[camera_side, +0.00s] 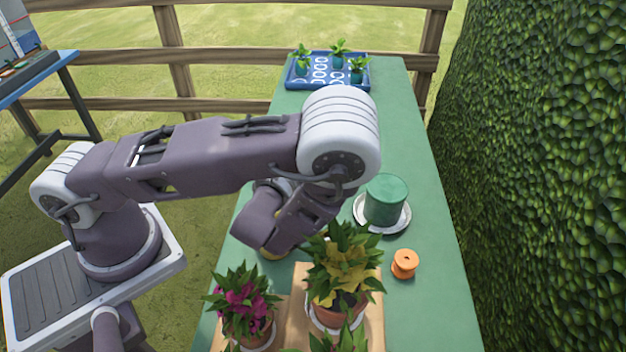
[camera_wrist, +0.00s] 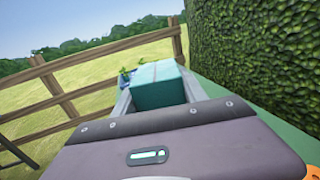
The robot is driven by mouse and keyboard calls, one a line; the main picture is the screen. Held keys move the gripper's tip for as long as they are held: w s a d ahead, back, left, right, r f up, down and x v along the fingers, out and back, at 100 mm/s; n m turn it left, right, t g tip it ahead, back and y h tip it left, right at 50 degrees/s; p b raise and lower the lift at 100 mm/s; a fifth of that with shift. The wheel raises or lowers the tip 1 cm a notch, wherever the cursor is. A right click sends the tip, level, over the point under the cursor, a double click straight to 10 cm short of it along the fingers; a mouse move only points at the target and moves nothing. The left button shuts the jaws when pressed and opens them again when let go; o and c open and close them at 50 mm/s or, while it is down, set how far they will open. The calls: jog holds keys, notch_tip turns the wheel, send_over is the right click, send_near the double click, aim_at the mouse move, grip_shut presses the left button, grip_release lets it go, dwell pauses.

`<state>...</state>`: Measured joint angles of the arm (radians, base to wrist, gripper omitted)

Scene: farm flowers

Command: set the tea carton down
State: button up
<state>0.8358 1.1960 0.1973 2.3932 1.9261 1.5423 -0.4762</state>
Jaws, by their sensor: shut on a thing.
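The tea carton (camera_wrist: 160,86) is a teal box in the wrist view, between the two grey fingers of my gripper (camera_wrist: 159,98). My gripper is shut on it, one finger at its left side and one at its right. In the side view my arm bends down over the green table (camera_side: 408,135), and its links hide the carton and fingers. I cannot tell how high the carton is above the table or whether it touches it.
A green canister (camera_side: 386,198) stands on a pale saucer (camera_side: 399,226) right of my arm, near an orange spool (camera_side: 404,264). Potted flowers (camera_side: 343,270) stand on wooden boards in front. A blue tray (camera_side: 294,82) with seedlings sits at the far end. A hedge (camera_side: 545,150) lines the right.

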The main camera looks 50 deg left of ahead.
jog(key=shift+w+a+n+g+y, duration=0.2)
jog(key=shift+a+n+g+y, duration=0.2)
jog(key=shift+n+y, duration=0.1)
jog(key=f+n+g+y, duration=0.1)
jog(key=a+f+n+g+y, duration=0.1)
jog(key=y, duration=0.1)
jog(key=w+a+f+n+g+y, duration=0.1)
jog(key=g, duration=0.1)
jog(key=shift+a+n+y, duration=0.15)
jog(key=shift+n+y, duration=0.15)
jog(key=shift+n, duration=0.1)
jog(key=f+n+g+y, duration=0.1)
jog(key=f, duration=0.1)
jog(key=w+f+n+g+y, duration=0.1)
jog(key=f+g, duration=0.1)
jog(key=f, duration=0.1)
jog(key=shift+w+f+n+g, duration=0.15)
jog(key=shift+f+n+g, duration=0.05)
jog(key=shift+n+g, duration=0.1)
notch_tip(320, 180, down, 8)
jog(key=shift+w+d+r, duration=0.15)
jog(key=shift+d+r, duration=0.05)
jog(key=shift+d, duration=0.1)
jog(key=shift+f, duration=0.6)
jog(key=o, duration=1.4)
jog(key=shift+o, duration=0.2)
